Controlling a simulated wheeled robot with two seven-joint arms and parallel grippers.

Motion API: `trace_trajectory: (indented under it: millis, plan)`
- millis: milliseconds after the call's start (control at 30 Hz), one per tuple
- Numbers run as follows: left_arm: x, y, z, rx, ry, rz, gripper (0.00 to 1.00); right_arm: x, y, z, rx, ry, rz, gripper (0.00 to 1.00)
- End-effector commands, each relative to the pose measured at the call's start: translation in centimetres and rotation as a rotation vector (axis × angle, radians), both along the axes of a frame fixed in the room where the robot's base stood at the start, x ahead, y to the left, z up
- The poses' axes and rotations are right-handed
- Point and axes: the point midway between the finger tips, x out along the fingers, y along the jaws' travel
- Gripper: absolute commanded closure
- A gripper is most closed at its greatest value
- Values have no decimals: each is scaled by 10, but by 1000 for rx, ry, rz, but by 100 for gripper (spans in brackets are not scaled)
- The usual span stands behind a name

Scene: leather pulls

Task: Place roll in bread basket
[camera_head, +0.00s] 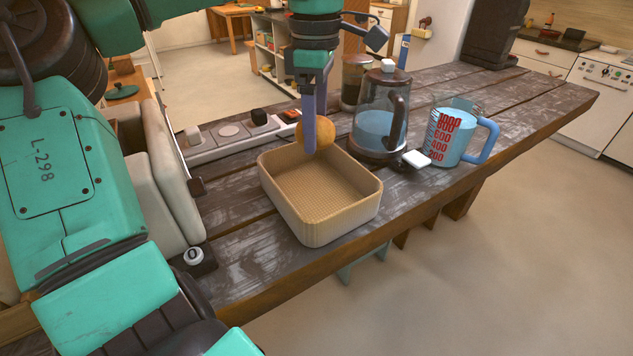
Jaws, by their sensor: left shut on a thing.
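A round golden-brown roll (325,133) is held in my left gripper (312,138), whose arm comes down from the top of the view. The gripper is shut on the roll, and a finger hides part of it. The roll appears over the far rim of the bread basket; its exact height above the rim is hard to tell. The bread basket (340,226) is a beige, rounded rectangular tray with a woven-looking floor. It stands empty on the dark wooden table (240,265). My right gripper is not in view.
A glass kettle with water (376,128) stands right of the basket, with a blue measuring cup (447,140) further right. A small white-topped item (415,159) lies between them. The table's front edge is close to the basket.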

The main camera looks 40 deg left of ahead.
Motion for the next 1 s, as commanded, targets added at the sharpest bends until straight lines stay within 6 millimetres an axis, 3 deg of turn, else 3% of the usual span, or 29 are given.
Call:
trace_trajectory:
  millis: [167, 500, 833, 867, 900, 1000]
  plan:
    - [0, 0, -58, -3, 4, 0, 48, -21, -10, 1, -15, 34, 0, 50]
    - [0, 1, -121, -2, 4, 0, 48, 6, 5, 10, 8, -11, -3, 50]
    - [1, 1, -132, 0, 0, 1, 48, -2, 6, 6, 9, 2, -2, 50]
    - [1, 1, -131, 0, 0, 1, 10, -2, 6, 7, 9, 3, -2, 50]
    - [1, 1, -131, 0, 0, 1, 0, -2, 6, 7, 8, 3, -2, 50]
    - [1, 1, -130, 0, 0, 1, 0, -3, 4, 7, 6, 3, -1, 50]
